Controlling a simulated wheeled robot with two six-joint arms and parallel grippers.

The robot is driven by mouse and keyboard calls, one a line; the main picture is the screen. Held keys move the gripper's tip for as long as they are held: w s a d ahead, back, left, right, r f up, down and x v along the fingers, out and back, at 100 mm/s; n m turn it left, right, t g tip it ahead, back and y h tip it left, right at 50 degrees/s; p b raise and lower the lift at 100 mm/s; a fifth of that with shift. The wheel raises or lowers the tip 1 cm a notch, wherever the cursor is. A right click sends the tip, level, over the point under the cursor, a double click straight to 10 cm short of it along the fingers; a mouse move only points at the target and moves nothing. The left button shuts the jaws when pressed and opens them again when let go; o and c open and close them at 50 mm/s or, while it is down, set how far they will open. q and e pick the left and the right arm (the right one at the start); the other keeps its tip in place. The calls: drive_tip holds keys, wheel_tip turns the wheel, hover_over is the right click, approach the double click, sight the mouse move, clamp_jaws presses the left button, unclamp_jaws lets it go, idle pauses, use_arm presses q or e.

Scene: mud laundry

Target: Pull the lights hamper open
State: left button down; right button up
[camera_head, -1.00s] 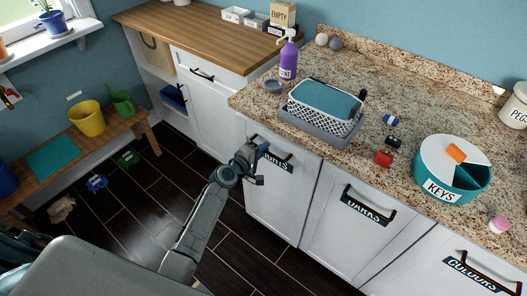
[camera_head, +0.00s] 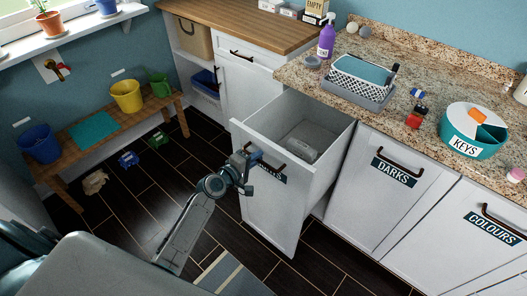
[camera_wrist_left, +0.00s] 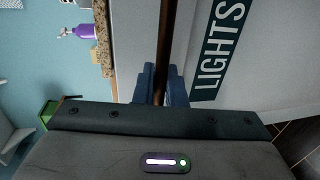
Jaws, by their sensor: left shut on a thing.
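The lights hamper (camera_head: 272,215) is a white pull-out front at the left end of the counter. It stands well out from the cabinet, and its inside shows from above with a grey item (camera_head: 303,146) in it. Its dark bar handle (camera_head: 268,168) runs along the top of the front, beside a teal label. My left gripper (camera_head: 250,160) is at the left part of this handle. In the left wrist view its blue fingers (camera_wrist_left: 160,86) are shut around the dark bar, next to the "LIGHTS" label (camera_wrist_left: 218,45). My right gripper is not in view.
The darks hamper (camera_head: 376,195) and colours hamper (camera_head: 462,250) are shut on the right. A bench (camera_head: 80,160) with buckets stands at left. Shoes and a cloth (camera_head: 95,181) lie on the dark floor. A striped mat (camera_head: 232,278) lies in front of the hamper.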

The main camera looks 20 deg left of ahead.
use_arm(q)
drive_tip(key=f+v, duration=0.2)
drive_tip(key=v, duration=0.8)
drive_tip(key=shift+s+b, duration=0.3)
drive_tip(key=shift+s, duration=0.2)
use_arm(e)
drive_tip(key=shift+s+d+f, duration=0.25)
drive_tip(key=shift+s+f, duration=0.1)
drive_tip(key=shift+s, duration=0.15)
use_arm(q)
drive_tip(key=shift+a+f, duration=0.1)
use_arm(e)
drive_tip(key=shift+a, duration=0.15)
use_arm(q)
drive_tip(key=c, duration=1.6)
unclamp_jaws()
drive_tip(key=shift+c, duration=0.2)
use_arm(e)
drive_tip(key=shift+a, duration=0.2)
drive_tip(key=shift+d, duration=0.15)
